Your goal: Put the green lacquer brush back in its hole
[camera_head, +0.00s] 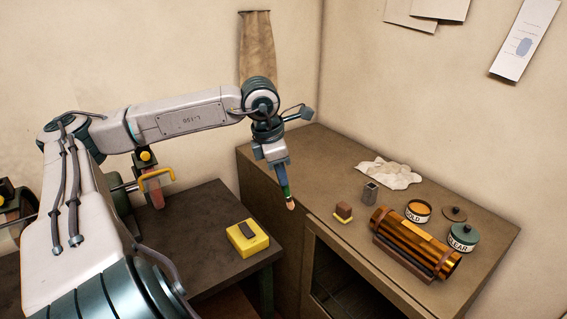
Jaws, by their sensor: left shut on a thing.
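My left gripper (279,165) is shut on the green lacquer brush (284,184). The brush hangs below the fingers with its pale tip down and slightly tilted. In the picture it overlaps the left part of the brown cabinet top, and its tip appears above the surface. A small grey metal block (370,193) with a dark opening on top stands on the cabinet, to the right of the brush. I cannot tell for certain whether this opening is the brush's hole. My right gripper is not in view.
The brown cabinet top (440,205) carries a brass tube (413,247) in a cradle, an open GOLD tin (417,211), a green-lidded CLEAR tin (463,238), a loose lid (454,214), a crumpled cloth (390,173) and a small brown block (344,211). A yellow box (247,240) lies on the dark bench.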

